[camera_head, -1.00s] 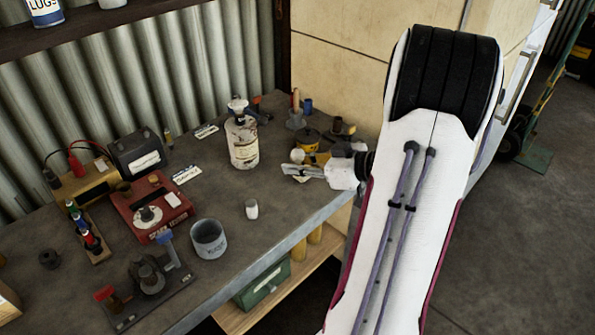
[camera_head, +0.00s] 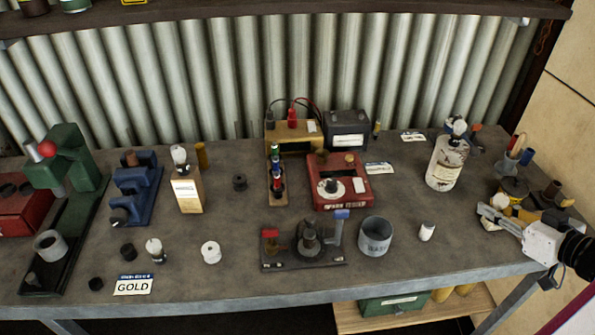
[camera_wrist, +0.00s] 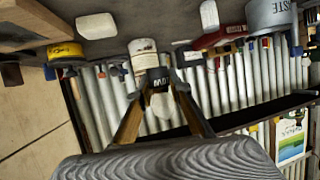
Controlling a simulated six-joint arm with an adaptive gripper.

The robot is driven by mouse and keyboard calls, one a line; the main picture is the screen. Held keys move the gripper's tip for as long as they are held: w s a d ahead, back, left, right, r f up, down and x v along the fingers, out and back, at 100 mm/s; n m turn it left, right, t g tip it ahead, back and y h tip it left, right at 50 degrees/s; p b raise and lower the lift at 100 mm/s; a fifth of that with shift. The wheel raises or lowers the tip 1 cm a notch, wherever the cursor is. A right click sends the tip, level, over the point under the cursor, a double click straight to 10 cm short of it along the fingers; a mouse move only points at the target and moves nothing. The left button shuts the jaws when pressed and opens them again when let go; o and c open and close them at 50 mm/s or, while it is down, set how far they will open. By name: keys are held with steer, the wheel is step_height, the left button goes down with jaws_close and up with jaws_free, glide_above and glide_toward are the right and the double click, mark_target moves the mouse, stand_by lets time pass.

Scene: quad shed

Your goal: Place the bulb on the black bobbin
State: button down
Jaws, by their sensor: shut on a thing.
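My gripper (camera_head: 484,210) is at the right end of the bench, beside a yellow tin. In the wrist view, my gripper (camera_wrist: 161,92) has its fingers closed around a small whitish rounded thing, which looks like the bulb (camera_wrist: 160,104). The fingers cover much of it, and in the head view I cannot clearly separate it from the pale things beside it.
A white bottle (camera_head: 446,165), a grey cup (camera_head: 375,236), a red device (camera_head: 338,180) and a dark stand (camera_head: 300,258) lie between my gripper and the bobbin. A white bobbin (camera_head: 211,252) and a wooden block (camera_head: 188,192) are near the black bobbin. The bench (camera_head: 205,220) is bare around it.

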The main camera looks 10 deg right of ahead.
steer(key=w+a+r+n+g+y, duration=0.1)
steer(key=w+a+y, duration=0.1)
steer(key=w+a, duration=0.4)
steer(key=w+a+r+n+g+y, duration=0.1)
steer(key=w+a, duration=0.5)
steer(key=a, duration=0.9)
steer(key=w+a+r+n+y, duration=0.1)
steer(key=w+a+n+y, duration=0.1)
steer(key=w+a, duration=0.4)
steer(key=shift+w+a+r+n+g+y, duration=0.15)
steer(key=shift+a+n, duration=0.1)
steer(key=shift+a, duration=0.55)
steer(key=shift+a+r+n+g+y, duration=0.1)
steer(key=shift+a+n, duration=0.1)
steer(key=shift+a, duration=0.6)
steer(key=shift+w+a+r+n+g+y, duration=0.15)
steer(key=shift+a+n, duration=0.1)
steer(key=shift+a, duration=0.55)
steer(key=w+a+r+m+t+h, duration=0.1)
steer(key=w+a+r, duration=0.1)
steer(key=a, duration=1.2)
steer(key=w+a+r+m+h, duration=0.2)
steer(key=w+a, duration=0.2)
steer(key=a, duration=1)
steer(key=shift+w+a+t, duration=0.15)
steer(key=shift+w+t, duration=0.2)
steer(key=shift+t, duration=0.05)
steer(key=shift+f+h, duration=0.2)
steer(key=shift+h, duration=0.1)
